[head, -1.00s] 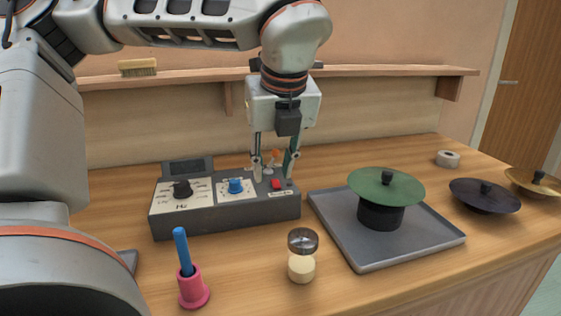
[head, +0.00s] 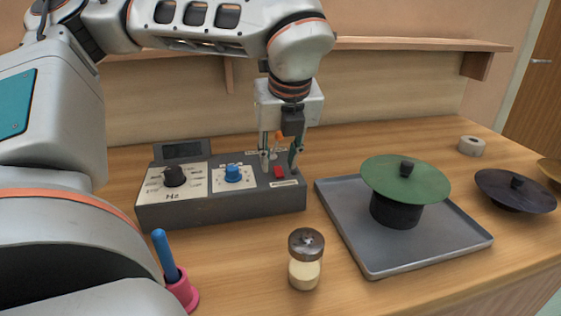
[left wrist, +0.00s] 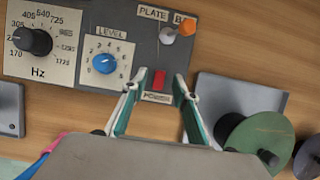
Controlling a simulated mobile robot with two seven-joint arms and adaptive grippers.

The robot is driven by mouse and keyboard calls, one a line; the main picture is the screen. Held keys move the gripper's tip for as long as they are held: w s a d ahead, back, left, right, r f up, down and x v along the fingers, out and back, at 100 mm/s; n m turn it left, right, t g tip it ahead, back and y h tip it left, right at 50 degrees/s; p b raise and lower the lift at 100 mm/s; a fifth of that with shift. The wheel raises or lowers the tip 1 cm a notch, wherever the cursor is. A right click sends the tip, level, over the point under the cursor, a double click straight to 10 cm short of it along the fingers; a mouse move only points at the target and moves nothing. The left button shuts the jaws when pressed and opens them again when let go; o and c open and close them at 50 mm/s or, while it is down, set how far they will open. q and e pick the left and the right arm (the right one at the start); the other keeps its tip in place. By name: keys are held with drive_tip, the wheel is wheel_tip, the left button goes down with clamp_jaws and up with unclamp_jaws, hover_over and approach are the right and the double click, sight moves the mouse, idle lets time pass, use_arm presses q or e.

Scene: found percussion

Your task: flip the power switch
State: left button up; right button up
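The power switch (head: 278,172) is a small red rocker at the right end of the grey control box (head: 220,205). In the left wrist view the red switch (left wrist: 159,80) sits just above a label reading POWER (left wrist: 158,97). My left gripper (head: 280,164) points down over the box, its fingers apart with nothing between them. In the left wrist view its fingertips (left wrist: 160,79) appear on either side of the switch. I cannot tell whether they touch the panel. My right gripper is not in view.
The box also bears a black Hz knob (head: 174,176), a blue level knob (head: 233,173) and an orange-tipped lever (left wrist: 187,27). A grey tray (head: 375,268) with a green disc (head: 405,183) stands right. A shaker jar (head: 305,260) and pink holder (head: 182,292) stand in front.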

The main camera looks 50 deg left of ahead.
use_arm(q)
drive_tip(key=shift+w+a+f, duration=0.1)
drive_tip(key=shift+a+f, duration=0.1)
drive_tip(key=shift+f, duration=0.35)
clamp_jaws()
drive_tip(key=shift+w+a+f+g+h+b, duration=0.15)
drive_tip(key=shift+a+g+h+b, duration=0.2)
drive_tip(key=shift+h, duration=0.35)
drive_tip(key=shift+g+h, duration=0.45)
drive_tip(key=shift+h, duration=0.45)
